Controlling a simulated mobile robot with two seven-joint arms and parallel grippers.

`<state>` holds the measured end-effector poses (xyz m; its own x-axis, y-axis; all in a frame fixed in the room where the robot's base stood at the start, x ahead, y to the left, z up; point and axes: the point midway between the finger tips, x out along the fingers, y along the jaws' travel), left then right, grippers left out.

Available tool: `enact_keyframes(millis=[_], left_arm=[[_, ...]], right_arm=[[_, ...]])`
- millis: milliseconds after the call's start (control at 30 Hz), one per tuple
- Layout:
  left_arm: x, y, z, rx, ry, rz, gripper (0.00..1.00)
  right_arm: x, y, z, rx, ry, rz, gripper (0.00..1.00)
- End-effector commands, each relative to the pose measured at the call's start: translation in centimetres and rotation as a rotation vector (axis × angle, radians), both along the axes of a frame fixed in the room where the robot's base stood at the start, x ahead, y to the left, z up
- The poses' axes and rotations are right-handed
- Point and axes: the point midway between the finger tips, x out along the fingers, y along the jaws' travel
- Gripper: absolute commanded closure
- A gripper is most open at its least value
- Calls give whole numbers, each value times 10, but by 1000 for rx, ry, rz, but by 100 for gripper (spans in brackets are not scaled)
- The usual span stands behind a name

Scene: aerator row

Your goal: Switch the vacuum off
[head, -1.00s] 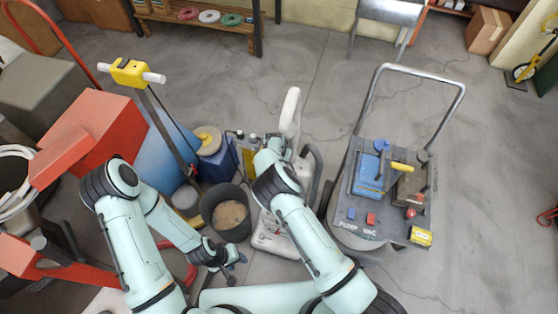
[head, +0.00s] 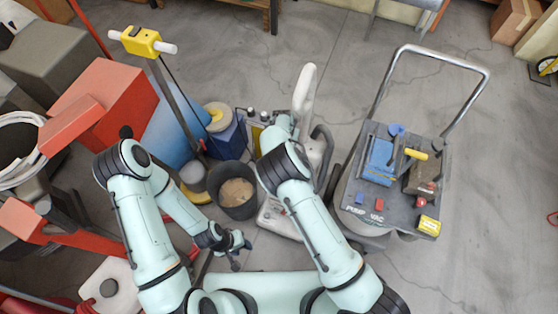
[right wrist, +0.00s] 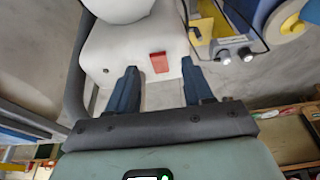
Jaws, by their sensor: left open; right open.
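A grey cart (head: 352,196) marked PUMP and VAC stands at right in the head view. A blue switch (head: 360,197) is above PUMP and a red switch (head: 379,204) above VAC. A white upright machine (head: 303,95) stands left of the cart, partly behind my right arm. In the right wrist view, a red rocker switch (right wrist: 159,62) sits on a white housing (right wrist: 110,52). My right gripper (right wrist: 160,72) is open, its fingertips either side of that switch; contact cannot be told. My right fingers are hidden in the head view. My left gripper (head: 238,248) is open and empty, low by the bucket.
A dark bucket (head: 213,192) stands left of the white machine. A blue container (head: 232,143), red box (head: 115,85) and yellow-topped post (head: 141,41) crowd the left. The cart's metal handle (head: 440,58) rises behind it. The floor (head: 500,200) at right is clear.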

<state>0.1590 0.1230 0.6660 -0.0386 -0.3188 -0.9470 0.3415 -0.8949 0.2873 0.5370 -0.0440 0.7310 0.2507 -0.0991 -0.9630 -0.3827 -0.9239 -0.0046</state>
Motion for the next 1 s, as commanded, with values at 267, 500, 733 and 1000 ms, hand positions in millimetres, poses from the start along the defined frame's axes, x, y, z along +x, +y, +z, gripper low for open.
enact_keyframes(millis=[267,500,733,1000], left_arm=[[-31,0,-36,0,37,0,57],[-35,0,-43,-1,40,0,57],[-35,0,-43,-1,40,0,57],[-35,0,-43,-1,40,0,57]], right_arm=[[-65,24,-10,0,10,2,49],[-89,35,-7,-1,7,1,49],[-93,36,-6,-2,6,-1,49],[-92,36,-6,-2,6,0,49]])
